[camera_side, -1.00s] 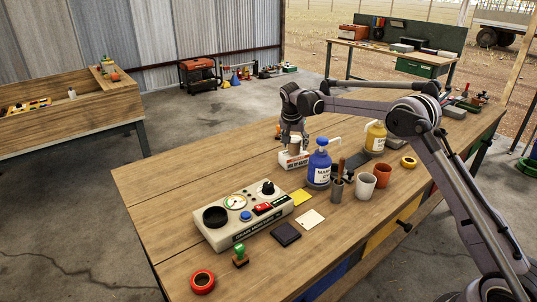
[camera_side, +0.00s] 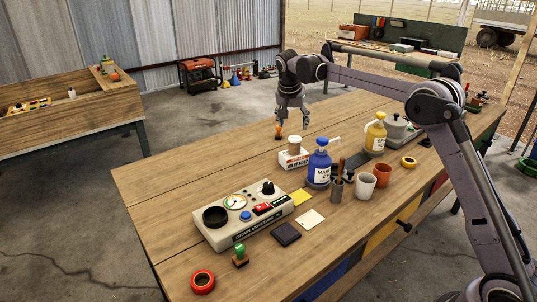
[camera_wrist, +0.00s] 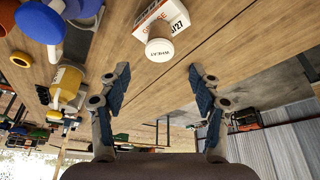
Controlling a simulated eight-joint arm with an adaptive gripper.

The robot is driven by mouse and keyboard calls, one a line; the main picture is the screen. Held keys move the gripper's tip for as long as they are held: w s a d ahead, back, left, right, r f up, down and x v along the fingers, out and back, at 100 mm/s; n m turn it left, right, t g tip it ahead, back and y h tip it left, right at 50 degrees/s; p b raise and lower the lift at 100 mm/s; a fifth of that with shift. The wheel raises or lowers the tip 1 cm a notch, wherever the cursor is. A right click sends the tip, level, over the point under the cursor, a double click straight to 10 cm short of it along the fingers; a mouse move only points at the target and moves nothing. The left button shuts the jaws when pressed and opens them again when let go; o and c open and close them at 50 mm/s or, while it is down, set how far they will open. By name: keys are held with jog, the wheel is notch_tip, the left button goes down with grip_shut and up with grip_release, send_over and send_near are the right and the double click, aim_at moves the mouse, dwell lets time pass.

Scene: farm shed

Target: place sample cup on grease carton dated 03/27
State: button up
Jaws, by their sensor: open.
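The white grease carton (camera_side: 291,161) with red and dark print lies on the workbench behind the blue pump bottle. In the wrist view the carton (camera_wrist: 172,14) shows a date ending in "/27"; the rest is partly hidden. The sample cup (camera_side: 295,143) stands upright on the carton's top. In the wrist view its pale lid (camera_wrist: 159,50) reads "WHEAT". My gripper (camera_side: 293,119) is open and empty, above and behind the cup and clear of it. Its spread fingers also show in the wrist view (camera_wrist: 160,79), apart from the cup.
The blue pump bottle (camera_side: 319,168) stands close in front of the carton, with a yellow pump bottle (camera_side: 375,137) further right. The grey meter box (camera_side: 243,219) is at front left. The bench's left rear is bare.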

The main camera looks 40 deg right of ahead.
jog(key=s+a+r+n+t+y, duration=0.1)
jog(key=s+a+r+n, duration=0.25)
jog(key=s, duration=0.55)
jog(key=s+a+r+n+t+y, duration=0.1)
jog(key=s+a+r+n, duration=0.2)
jog(key=s, duration=0.6)
jog(key=s+a+f+n+t+y, duration=0.1)
jog(key=s+a+f+n, duration=0.1)
jog(key=s, duration=0.6)
jog(key=s+a+f+n+t, duration=0.1)
jog(key=s+a+f+n, duration=0.1)
jog(key=s+a+f, duration=0.2)
jog(key=s+f, duration=0.3)
jog(key=s, duration=0.2)
jog(key=shift+f+n+t+y, duration=0.15)
jog(key=shift+n+t+y, duration=0.15)
jog(key=shift+n+y, duration=0.1)
